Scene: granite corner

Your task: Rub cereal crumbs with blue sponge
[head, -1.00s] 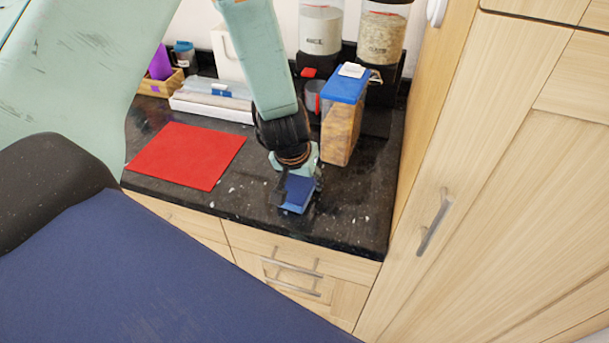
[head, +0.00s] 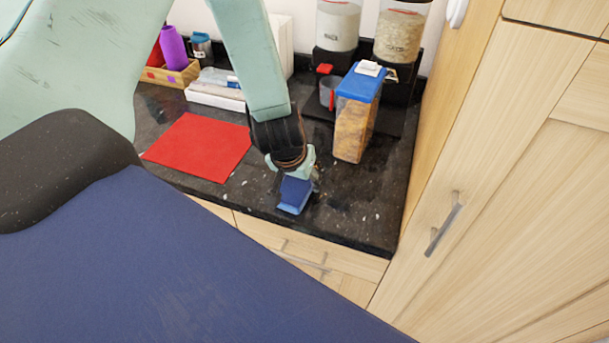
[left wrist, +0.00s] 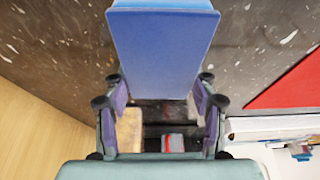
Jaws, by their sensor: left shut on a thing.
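The blue sponge (head: 294,195) is a block held in my left gripper (head: 292,180) near the front edge of the dark granite counter. In the left wrist view the sponge (left wrist: 163,45) sits between the two fingers of my left gripper (left wrist: 160,100), which are shut on it. I cannot tell whether its underside touches the counter. Pale cereal crumbs (head: 362,213) are scattered on the granite right of the sponge, and more crumbs (left wrist: 288,38) show beside it in the left wrist view. My right gripper is not in view.
A cereal box with a blue lid (head: 355,115) stands just behind the sponge. A red mat (head: 200,147) lies to the left. Two dispensers (head: 400,35) stand at the back, and a tall wooden cabinet (head: 480,150) bounds the right side. The front right counter is clear except for crumbs.

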